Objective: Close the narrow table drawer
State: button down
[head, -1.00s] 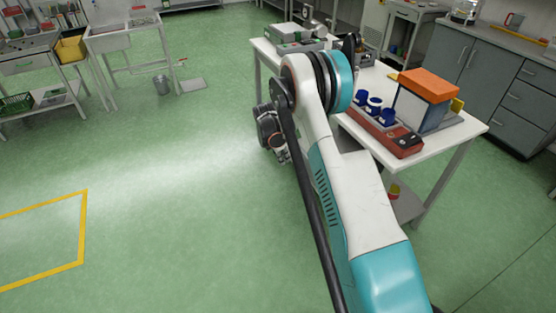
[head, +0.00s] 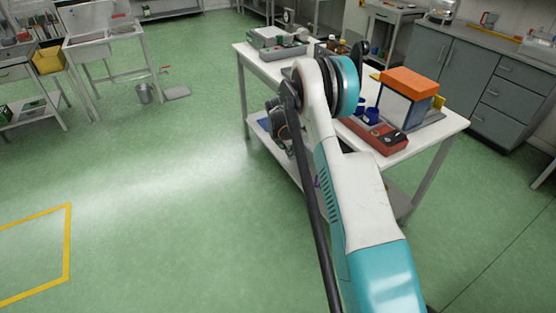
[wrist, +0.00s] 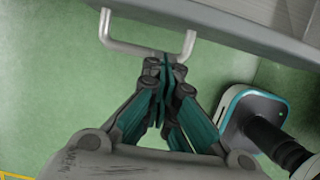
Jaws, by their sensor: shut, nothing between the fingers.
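In the wrist view, a grey drawer front (wrist: 235,30) runs across the top, with a pale U-shaped bar handle (wrist: 140,51) on it. My gripper (wrist: 164,62) is shut and empty. Its fingertips overlap the handle's bar near its right end; I cannot tell whether they touch it. In the head view, my arm hides the drawer and my fingertips; only dark wrist parts show beside the left long side of the white table (head: 440,122). How far the drawer stands out cannot be seen.
The table carries a red-brown tray (head: 387,140) with blue cups, an orange-lidded box (head: 409,84) and a grey-green device (head: 275,40). Grey cabinets (head: 490,85) stand at the right. Green floor left of the table is clear.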

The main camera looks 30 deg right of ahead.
jog(key=d, duration=0.5)
jog(key=d+b, duration=0.1)
jog(key=d, duration=1)
jog(key=shift+w+d, duration=0.1)
jog(key=shift+w, duration=0.15)
